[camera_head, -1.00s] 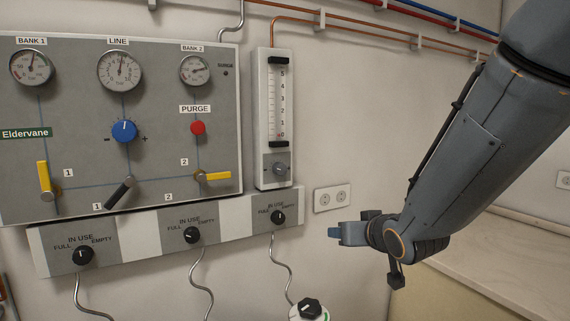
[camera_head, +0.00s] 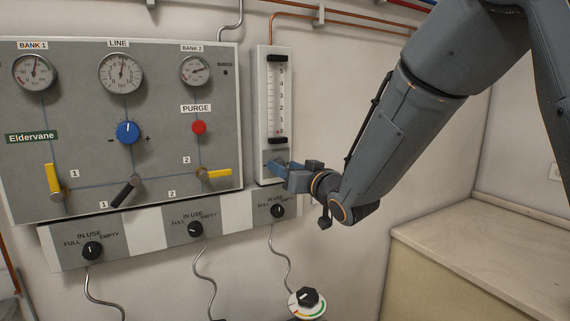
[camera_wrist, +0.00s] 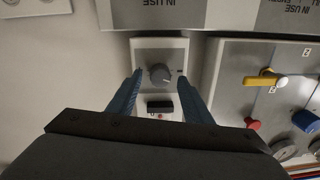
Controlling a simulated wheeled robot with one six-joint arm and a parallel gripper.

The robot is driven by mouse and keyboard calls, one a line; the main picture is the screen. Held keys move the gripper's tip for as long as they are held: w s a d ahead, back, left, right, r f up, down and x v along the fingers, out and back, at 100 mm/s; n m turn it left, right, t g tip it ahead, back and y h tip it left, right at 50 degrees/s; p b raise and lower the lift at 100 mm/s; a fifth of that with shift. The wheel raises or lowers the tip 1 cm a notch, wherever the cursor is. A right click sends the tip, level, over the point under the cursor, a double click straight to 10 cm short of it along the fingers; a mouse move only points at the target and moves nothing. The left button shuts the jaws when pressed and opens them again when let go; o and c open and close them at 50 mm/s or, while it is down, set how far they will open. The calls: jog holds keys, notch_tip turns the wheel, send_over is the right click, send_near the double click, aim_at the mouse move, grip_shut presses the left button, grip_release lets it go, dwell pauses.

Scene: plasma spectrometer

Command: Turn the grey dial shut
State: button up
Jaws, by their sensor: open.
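The grey dial (camera_wrist: 160,75) is a round knob at the foot of the flowmeter panel (camera_head: 261,110). In the wrist view, which is upside down, it lies between my two blue fingers, with a gap on each side. A short mark shows beside it on the plate. My gripper (camera_head: 278,167) is open, with its fingertips at the lower part of the flowmeter. In the head view it covers the dial. I cannot tell whether the fingertips reach past the dial's face.
The gas panel (camera_head: 85,110) is close on the left, with a yellow lever (camera_head: 213,173) nearest. Below is a strip with black IN USE knobs, one (camera_head: 277,211) just under my gripper. A white round fitting (camera_head: 307,302) is lower. A worktop (camera_head: 480,250) stands at right.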

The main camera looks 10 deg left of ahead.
jog(key=shift+w+a, duration=0.3)
jog(key=shift+w, duration=0.05)
jog(key=c, duration=1.1)
jog(key=shift+o, duration=0.2)
jog(key=shift+n+b, duration=2.9)
jog(key=shift+b, duration=0.35)
